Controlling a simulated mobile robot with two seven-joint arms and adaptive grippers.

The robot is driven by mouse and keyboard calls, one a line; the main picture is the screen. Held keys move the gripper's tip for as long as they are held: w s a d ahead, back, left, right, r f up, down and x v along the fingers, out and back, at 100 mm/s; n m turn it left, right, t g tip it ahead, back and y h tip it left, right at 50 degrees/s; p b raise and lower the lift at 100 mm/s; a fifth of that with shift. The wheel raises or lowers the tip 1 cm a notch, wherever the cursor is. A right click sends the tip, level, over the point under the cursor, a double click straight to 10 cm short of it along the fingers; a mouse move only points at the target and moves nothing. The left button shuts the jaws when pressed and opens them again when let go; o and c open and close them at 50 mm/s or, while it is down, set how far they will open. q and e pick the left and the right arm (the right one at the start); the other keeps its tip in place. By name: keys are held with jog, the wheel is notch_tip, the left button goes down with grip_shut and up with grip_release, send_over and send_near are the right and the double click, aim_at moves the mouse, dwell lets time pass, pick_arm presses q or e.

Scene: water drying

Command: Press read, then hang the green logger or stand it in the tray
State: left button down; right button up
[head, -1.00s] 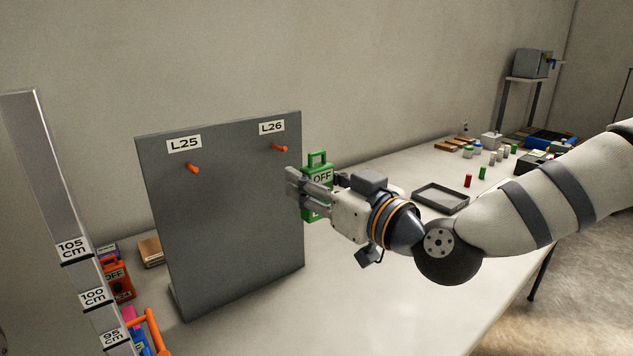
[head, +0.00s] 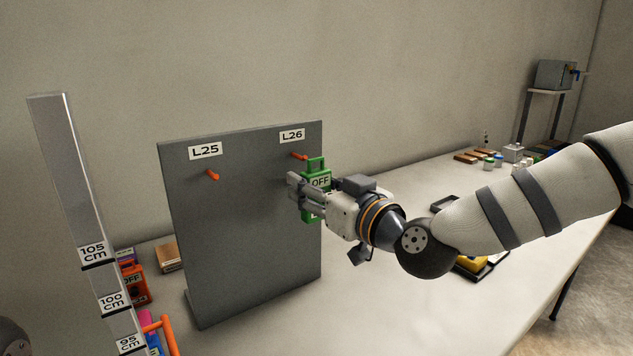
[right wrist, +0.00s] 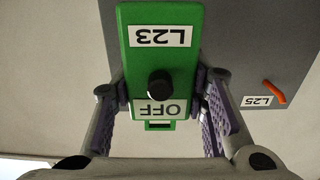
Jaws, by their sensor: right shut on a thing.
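The green logger (head: 317,178) is held upright at the right edge of the grey board (head: 245,235). Its handle is close to the orange peg under L26 (head: 299,156); I cannot tell whether they touch. My right gripper (head: 298,192) is shut on the logger's body. In the right wrist view the logger (right wrist: 190,70) appears upside down between the purple finger pads, with an L23 label, a black knob (right wrist: 159,83) and an OFF label. The grey tray (head: 443,204) is mostly hidden behind my right arm. My left gripper is not in view.
Another orange peg (head: 212,175) is under L25. A centimetre-marked post (head: 75,200) stands at left, near an orange device (head: 133,285) and a brown box (head: 169,257). A yellow-and-black item (head: 475,265) lies partly behind my arm.

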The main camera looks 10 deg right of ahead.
aim_at(293, 170)
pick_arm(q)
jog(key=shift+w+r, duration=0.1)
pick_arm(e)
jog(key=shift+r, duration=0.2)
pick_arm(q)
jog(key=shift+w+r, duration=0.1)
pick_arm(e)
jog(key=shift+r, duration=0.1)
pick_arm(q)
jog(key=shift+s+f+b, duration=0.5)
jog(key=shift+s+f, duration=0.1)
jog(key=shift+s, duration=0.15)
pick_arm(e)
jog(key=x, duration=0.4)
jog(key=shift+d, duration=0.1)
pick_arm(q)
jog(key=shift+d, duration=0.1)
pick_arm(e)
jog(key=shift+r, duration=0.15)
dwell(0.4)
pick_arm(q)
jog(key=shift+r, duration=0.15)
